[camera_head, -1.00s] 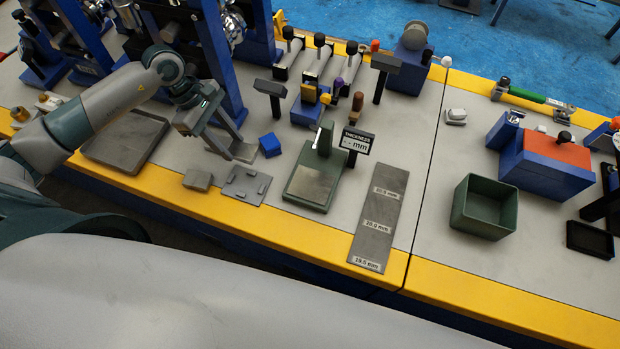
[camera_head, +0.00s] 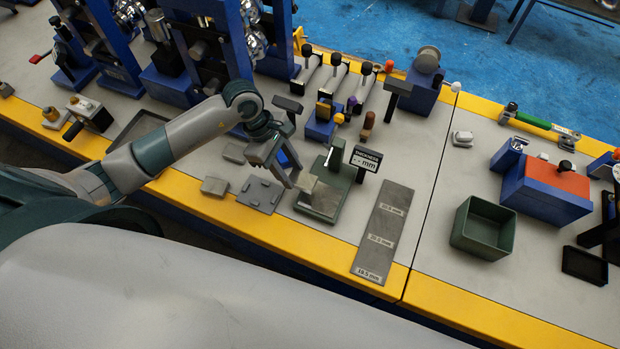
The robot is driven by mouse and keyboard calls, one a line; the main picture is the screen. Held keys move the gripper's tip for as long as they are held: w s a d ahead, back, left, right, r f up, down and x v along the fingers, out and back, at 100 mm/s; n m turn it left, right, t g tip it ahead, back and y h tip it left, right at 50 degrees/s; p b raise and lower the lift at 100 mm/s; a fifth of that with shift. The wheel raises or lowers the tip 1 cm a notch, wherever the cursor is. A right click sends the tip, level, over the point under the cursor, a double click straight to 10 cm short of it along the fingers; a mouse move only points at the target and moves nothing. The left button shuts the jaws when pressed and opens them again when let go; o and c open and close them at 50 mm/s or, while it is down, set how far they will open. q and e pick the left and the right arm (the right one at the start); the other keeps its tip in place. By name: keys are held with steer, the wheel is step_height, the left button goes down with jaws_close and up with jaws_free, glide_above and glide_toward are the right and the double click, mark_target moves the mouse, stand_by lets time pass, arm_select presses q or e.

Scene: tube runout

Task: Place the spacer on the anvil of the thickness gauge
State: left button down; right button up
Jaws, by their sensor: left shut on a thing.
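The thickness gauge (camera_head: 323,207) has a green base with a grey plate, an upright post and a dark display (camera_head: 366,158) reading "THICKNESS -- mm". My left gripper (camera_head: 297,184) comes in from the left and is shut on a pale, flat spacer (camera_head: 307,183). The spacer appears over the upper left part of the gauge base, tilted in the picture. I cannot tell whether it touches the gauge. The anvil is not clearly distinguishable, partly behind the spacer and gripper. My right gripper is not in view.
A grey fixture plate (camera_head: 261,195) and small grey block (camera_head: 215,186) lie left of the gauge. A blue block (camera_head: 288,156) is partly behind my gripper. A labelled grey strip (camera_head: 383,233) lies right. A green bin (camera_head: 483,228) stands farther right.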

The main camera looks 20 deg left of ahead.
mark_target(307, 181)
arm_select(q)
steer(key=d+p, duration=0.1)
steer(key=d, duration=0.4)
steer(key=shift+d, duration=0.3)
steer(key=shift+f+b, duration=0.75)
steer(key=shift+f, duration=1)
steer(key=shift+f, duration=0.15)
steer(key=c, duration=1.2)
jaws_free()
steer(key=shift+s, duration=0.1)
